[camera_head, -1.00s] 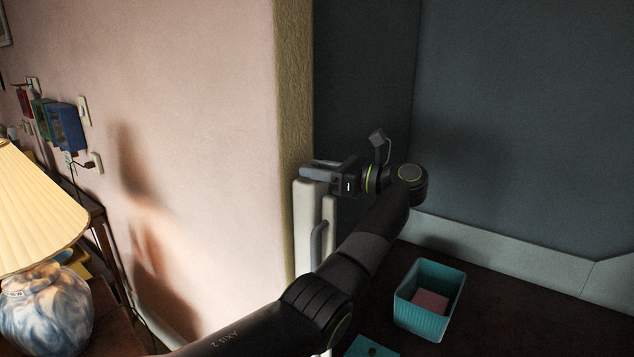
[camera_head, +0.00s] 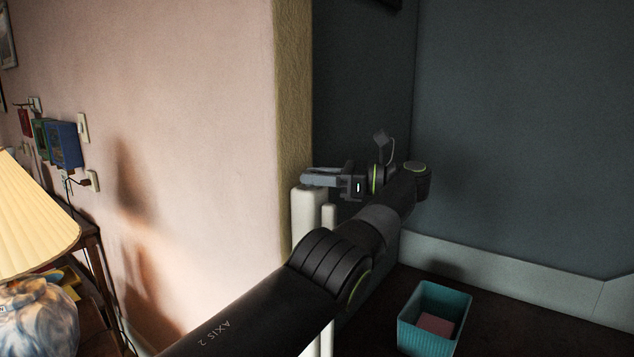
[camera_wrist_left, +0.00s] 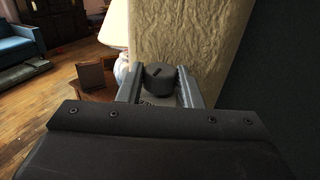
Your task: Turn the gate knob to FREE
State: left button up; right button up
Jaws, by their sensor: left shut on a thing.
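In the left wrist view a dark round knob (camera_wrist_left: 160,78) with a line mark on its top sits between the two grey fingers of my left gripper (camera_wrist_left: 160,88). The gripper is shut on it. Part of a pale plate with small marks (camera_wrist_left: 155,101) shows below the knob; I cannot read it. In the head view my left gripper (camera_head: 325,176) reaches left over the top of a cream gate post (camera_head: 306,222). The knob is hidden there by the fingers. My right gripper is out of view.
The rough yellowish wall edge (camera_head: 295,120) stands close beside the gripper. A teal basket (camera_head: 407,333) with a pink thing in it is at the lower right. A lamp (camera_head: 30,215) stands at far left. A dark wall (camera_head: 520,130) rises behind my arm.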

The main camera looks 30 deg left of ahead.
pick_arm(q)
jog(key=shift+r, duration=0.1)
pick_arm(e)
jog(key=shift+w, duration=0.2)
pick_arm(q)
jog(key=o, duration=1)
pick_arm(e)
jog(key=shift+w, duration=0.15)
pick_arm(q)
notch_tip(320, 180, up, 8)
jog(key=p, duration=0.7)
jog(key=shift+r, duration=0.1)
jog(key=shift+r+p, duration=0.85)
jog(key=shift+p, duration=0.15)
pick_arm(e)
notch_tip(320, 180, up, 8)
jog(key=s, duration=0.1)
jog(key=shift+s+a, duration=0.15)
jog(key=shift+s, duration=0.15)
